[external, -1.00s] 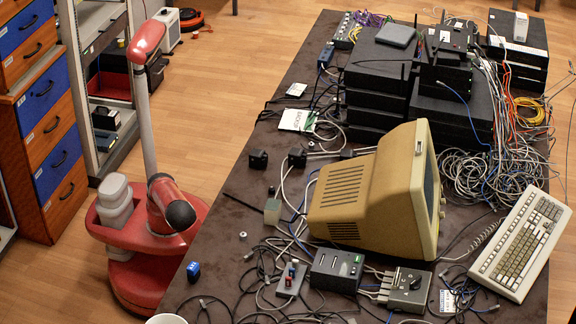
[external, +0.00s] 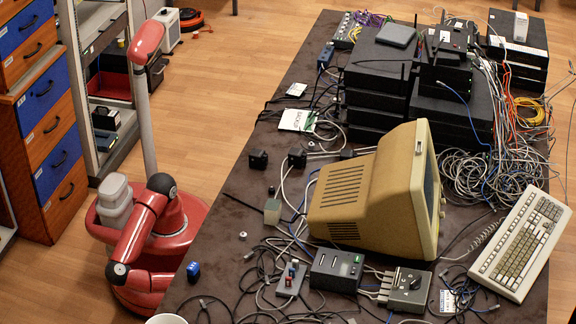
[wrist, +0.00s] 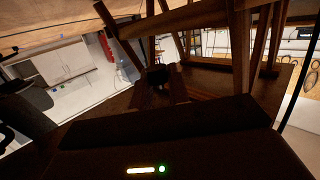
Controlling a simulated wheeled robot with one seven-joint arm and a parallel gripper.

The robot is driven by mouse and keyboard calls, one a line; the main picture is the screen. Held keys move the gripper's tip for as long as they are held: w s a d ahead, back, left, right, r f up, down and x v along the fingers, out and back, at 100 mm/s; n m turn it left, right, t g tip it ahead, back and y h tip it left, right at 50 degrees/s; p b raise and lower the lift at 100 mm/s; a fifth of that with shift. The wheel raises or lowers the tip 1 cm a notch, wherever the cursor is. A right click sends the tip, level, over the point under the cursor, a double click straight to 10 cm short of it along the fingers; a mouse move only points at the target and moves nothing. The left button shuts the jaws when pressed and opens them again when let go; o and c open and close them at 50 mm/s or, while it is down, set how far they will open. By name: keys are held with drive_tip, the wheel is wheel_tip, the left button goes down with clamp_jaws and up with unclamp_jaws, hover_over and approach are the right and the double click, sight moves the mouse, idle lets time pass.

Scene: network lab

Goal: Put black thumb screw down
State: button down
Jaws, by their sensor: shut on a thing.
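In the wrist view my gripper (wrist: 160,70) shows in dim light beyond the dark housing with a green light. It is shut on a small dark thing, which I take to be the black thumb screw (wrist: 157,77); its shape is hard to make out. In the external view my red arm bends down at the left side of the table (external: 225,215), and its lower part and gripper are out of sight there. The thumb screw is not visible in that view.
In the wrist view brown wooden beams and legs stand close around my gripper. In the external view a beige monitor (external: 345,195), a keyboard (external: 520,240), black boxes and cables crowd the table. Drawers (external: 50,120) stand at left.

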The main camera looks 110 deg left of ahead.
drive_tip(key=w+a+r+m+t+h, duration=0.1)
drive_tip(key=w+a+r+m+h, duration=0.15)
drive_tip(key=r, duration=0.45)
drive_tip(key=w+a+r+m+t+h, duration=0.1)
drive_tip(key=w+a+r+h, duration=0.1)
drive_tip(key=w+r, duration=0.3)
drive_tip(key=w+a+r+m+t+h, duration=0.1)
drive_tip(key=w+a+r+m+h, duration=0.1)
drive_tip(key=r, duration=0.6)
drive_tip(key=a+r+b, duration=0.1)
drive_tip(key=a, duration=0.5)
drive_tip(key=m+h+b, duration=0.1)
drive_tip(key=h+b, duration=0.1)
approach(292, 115)
drive_tip(key=shift+t, duration=0.4)
drive_tip(key=b+x, duration=0.1)
drive_tip(key=x, duration=0.2)
drive_tip(key=r+b+x, duration=0.1)
drive_tip(key=x, duration=0.2)
drive_tip(key=b+x, duration=0.2)
drive_tip(key=x, duration=0.1)
drive_tip(key=shift+w+a+r, duration=0.25)
drive_tip(key=shift+w+r, duration=0.1)
drive_tip(key=shift+w, duration=0.15)
drive_tip(key=shift+s+f+b, duration=0.15)
drive_tip(key=shift+f+b, duration=0.1)
drive_tip(key=shift+b, duration=0.1)
drive_tip(key=shift+r, duration=0.1)
